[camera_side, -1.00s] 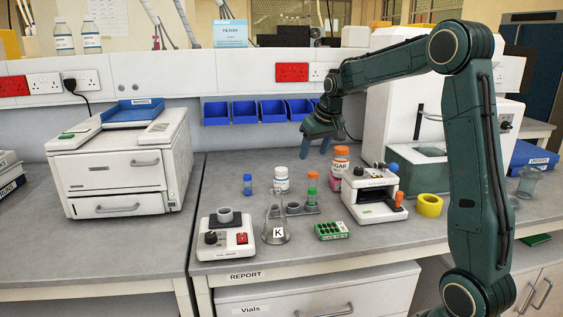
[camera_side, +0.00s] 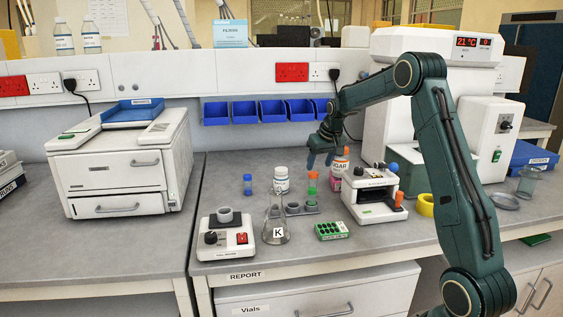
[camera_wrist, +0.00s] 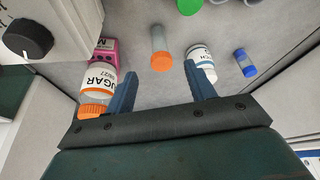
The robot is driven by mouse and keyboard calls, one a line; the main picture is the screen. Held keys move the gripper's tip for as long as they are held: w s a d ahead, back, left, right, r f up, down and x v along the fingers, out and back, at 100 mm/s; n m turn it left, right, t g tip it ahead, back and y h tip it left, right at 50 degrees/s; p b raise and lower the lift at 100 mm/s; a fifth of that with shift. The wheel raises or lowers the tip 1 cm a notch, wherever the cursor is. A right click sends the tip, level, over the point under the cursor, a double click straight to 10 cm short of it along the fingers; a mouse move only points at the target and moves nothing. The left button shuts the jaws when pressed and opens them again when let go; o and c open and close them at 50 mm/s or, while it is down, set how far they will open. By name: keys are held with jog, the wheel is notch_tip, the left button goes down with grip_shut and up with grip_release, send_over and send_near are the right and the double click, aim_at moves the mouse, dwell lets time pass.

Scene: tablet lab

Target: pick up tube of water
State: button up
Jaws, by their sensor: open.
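No tube label is readable, so I cannot tell which tube holds water. An orange-capped tube (camera_side: 312,183) stands behind a green-capped one (camera_side: 311,196) at the grey rack. A blue-capped tube (camera_side: 248,184) stands alone to the left. My gripper (camera_side: 320,164) is open and empty, above and behind the orange-capped tube. In the wrist view, the orange-capped tube (camera_wrist: 158,48) shows between the fingertips of my gripper (camera_wrist: 165,73), apart from them. The green cap (camera_wrist: 189,6) is at the top edge and the blue-capped tube (camera_wrist: 245,64) is to the right.
A sugar jar (camera_side: 337,168) stands close to the right of my gripper, and a white bottle (camera_side: 281,178) to the left. A flask marked K (camera_side: 277,232), a green rack (camera_side: 332,231) and a white device (camera_side: 372,198) stand nearby. The bench at left-centre is clear.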

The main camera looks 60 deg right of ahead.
aim_at(315, 174)
jog(key=shift+x, duration=2.95)
jog(key=shift+f, duration=0.1)
jog(key=shift+x, duration=2.45)
jog(key=shift+s, duration=0.15)
jog(key=c, duration=1)
